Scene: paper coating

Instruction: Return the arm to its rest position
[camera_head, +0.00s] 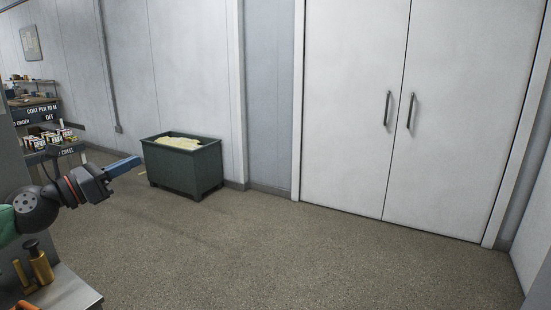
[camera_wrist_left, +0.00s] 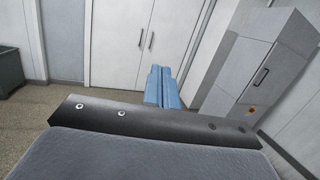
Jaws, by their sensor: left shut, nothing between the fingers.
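My left gripper (camera_head: 124,166) comes in from the left in the head view, its blue fingers pointing right toward a dark bin. The fingers are together with nothing between them. In the left wrist view the same blue fingers (camera_wrist_left: 162,87) lie side by side, pointing at the white double door. The gripper is in the air above the floor and holds nothing. In the head view the fingertips overlap the picture close to the bin's left edge; I cannot tell the true distance. My right gripper is in neither view.
The dark green bin (camera_head: 182,168) with pale contents stands by the wall. A metal-topped surface (camera_head: 68,291) with brass-coloured parts (camera_head: 40,262) is at the lower left. White double doors (camera_head: 350,110) are behind. A grey cabinet (camera_wrist_left: 256,68) shows in the wrist view. The central floor is clear.

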